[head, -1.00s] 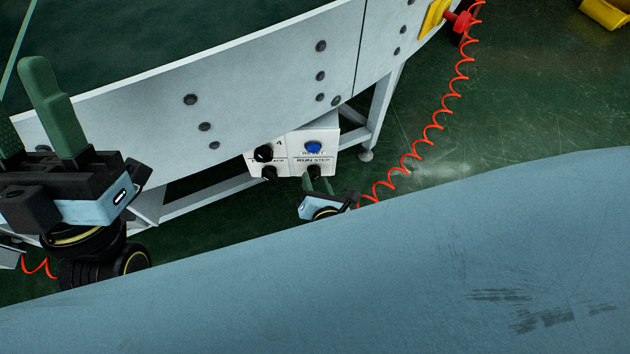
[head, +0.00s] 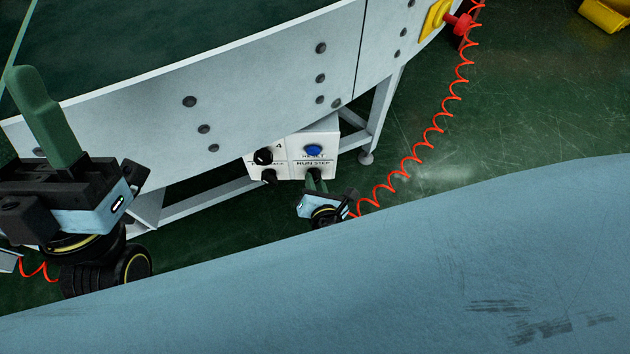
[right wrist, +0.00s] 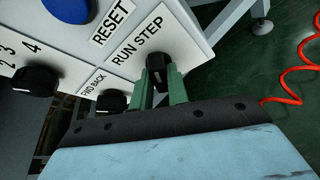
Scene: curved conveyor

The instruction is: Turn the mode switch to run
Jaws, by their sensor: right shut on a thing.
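The mode switch is a black knob (right wrist: 157,62) under the RUN STEP label on a white control box (head: 326,138). My right gripper (head: 316,183) reaches up to it from below. In the right wrist view its green fingers (right wrist: 160,88) stand on both sides of the knob and are shut on it. The fingers cover part of the knob, and I cannot tell which word it points to. My left gripper (head: 30,120) is at the left edge, away from the box. One green finger stands up with no other against it, so it appears open.
The box also has a blue RESET button (head: 313,150), a numbered black knob (head: 263,156) and a FWD BACK knob (head: 269,176). The curved conveyor's side wall (head: 250,75) is above. A red coiled cable (head: 436,125) hangs at right. A conveyor leg (head: 379,110) stands close by.

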